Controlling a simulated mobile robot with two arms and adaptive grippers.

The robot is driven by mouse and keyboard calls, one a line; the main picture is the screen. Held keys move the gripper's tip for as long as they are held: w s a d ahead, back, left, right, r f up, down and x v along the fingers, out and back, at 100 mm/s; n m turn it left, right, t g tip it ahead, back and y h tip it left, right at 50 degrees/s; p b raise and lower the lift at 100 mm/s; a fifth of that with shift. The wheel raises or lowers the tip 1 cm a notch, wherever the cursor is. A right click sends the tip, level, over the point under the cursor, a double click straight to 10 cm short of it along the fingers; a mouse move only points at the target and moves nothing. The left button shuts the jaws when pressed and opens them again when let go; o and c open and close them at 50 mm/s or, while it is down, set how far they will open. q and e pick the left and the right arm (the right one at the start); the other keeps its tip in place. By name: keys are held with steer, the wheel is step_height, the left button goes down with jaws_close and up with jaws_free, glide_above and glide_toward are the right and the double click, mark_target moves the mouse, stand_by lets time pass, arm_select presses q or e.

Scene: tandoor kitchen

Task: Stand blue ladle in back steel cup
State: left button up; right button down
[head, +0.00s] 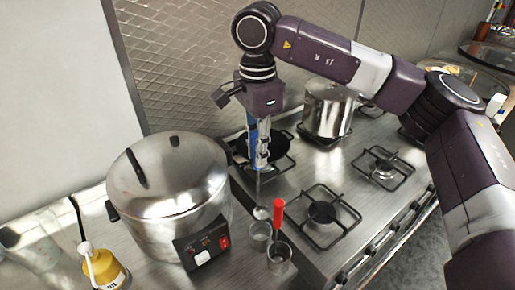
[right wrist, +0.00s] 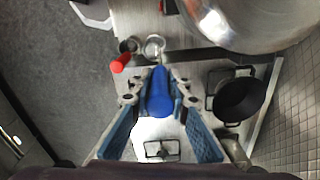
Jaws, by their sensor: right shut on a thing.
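My right gripper (head: 260,160) points down and is shut on the blue ladle (right wrist: 160,95), gripping its blue handle. The ladle hangs nearly upright, and its steel bowl (head: 262,212) is just above the mouth of the back steel cup (head: 260,236). I cannot tell whether the bowl touches the rim. The front steel cup (head: 279,260) holds a ladle with a red handle (head: 278,217); that handle also shows in the right wrist view (right wrist: 120,63). My left gripper is not in view.
A large steel cooker (head: 170,195) stands close left of the cups. The gas stove (head: 322,215) is to the right, with a black pan (head: 275,148) and a steel pot (head: 328,108) on it. A yellow bottle (head: 105,270) stands at the front left.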

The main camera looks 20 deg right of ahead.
mark_target(257, 169)
steer(key=shift+f+b, duration=1.3)
steer(key=shift+f, duration=1.15)
steer(key=shift+f+b, duration=2.6)
steer(key=shift+f, duration=0.45)
steer(key=c, duration=1.7)
jaws_free()
steer(key=shift+c, duration=0.2)
steer(key=shift+r, duration=0.15)
step_height(257, 169, up, 12)
steer(key=shift+f, duration=0.1)
